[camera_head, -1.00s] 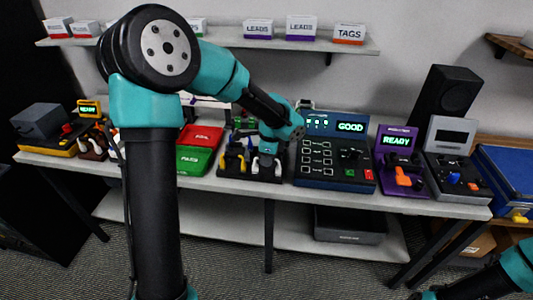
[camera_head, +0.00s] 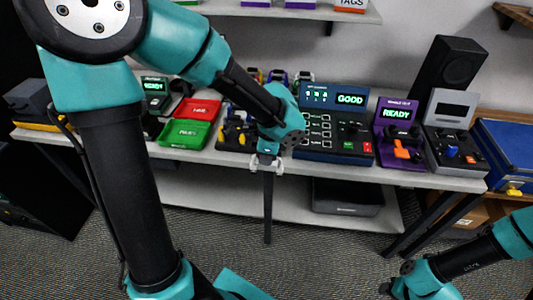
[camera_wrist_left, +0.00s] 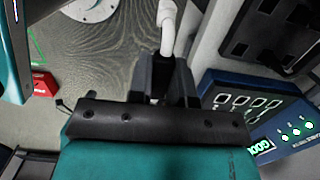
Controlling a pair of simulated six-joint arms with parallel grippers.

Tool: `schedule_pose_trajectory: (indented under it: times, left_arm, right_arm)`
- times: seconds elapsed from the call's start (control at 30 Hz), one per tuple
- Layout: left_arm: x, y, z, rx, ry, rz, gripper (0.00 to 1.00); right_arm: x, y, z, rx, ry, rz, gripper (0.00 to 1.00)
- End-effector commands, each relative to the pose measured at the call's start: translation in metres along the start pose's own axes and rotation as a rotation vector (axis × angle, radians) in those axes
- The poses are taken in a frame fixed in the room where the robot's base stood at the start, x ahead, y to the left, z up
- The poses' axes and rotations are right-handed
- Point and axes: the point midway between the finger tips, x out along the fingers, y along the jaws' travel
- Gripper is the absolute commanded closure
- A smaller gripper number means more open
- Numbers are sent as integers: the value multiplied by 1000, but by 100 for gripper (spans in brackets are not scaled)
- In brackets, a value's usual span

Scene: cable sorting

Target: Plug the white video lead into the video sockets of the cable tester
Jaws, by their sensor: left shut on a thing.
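The cable tester is a blue box (camera_head: 333,148) on the table with a green GOOD display and white-outlined sockets. It also shows at the right of the left wrist view (camera_wrist_left: 232,84). My left gripper (camera_head: 267,163) is left of the tester, at the table's front edge. It is shut on the white video lead (camera_head: 277,168), whose white parts hang around the fingers. In the left wrist view the white lead (camera_wrist_left: 168,32) rises from between the shut fingers (camera_wrist_left: 165,72). My right gripper (camera_head: 392,286) is low at the right, away from the table; its jaws are unclear.
A black rack with yellow plugs (camera_head: 234,137) stands left of the tester. Red and green trays (camera_head: 185,134) lie further left. A purple READY device (camera_head: 398,135) and a grey device (camera_head: 455,148) stand right of the tester. The space before the table is open.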

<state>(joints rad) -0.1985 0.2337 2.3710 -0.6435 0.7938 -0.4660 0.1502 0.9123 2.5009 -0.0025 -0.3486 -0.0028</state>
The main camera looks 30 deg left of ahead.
Motion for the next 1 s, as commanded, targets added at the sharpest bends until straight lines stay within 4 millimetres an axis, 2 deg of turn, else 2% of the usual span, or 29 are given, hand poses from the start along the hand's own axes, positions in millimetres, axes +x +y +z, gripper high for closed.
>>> schedule_pose_trajectory:
  times: [0.33, 1.0]
  left_arm:
    - [-2, 0, 0, 0, 0, -1, 100]
    - [-30, 0, 3, 0, 0, -1, 100]
  right_arm:
    - [0, 0, 0, 0, 0, 0, 57]
    - [0, 0, 0, 0, 0, 0, 57]
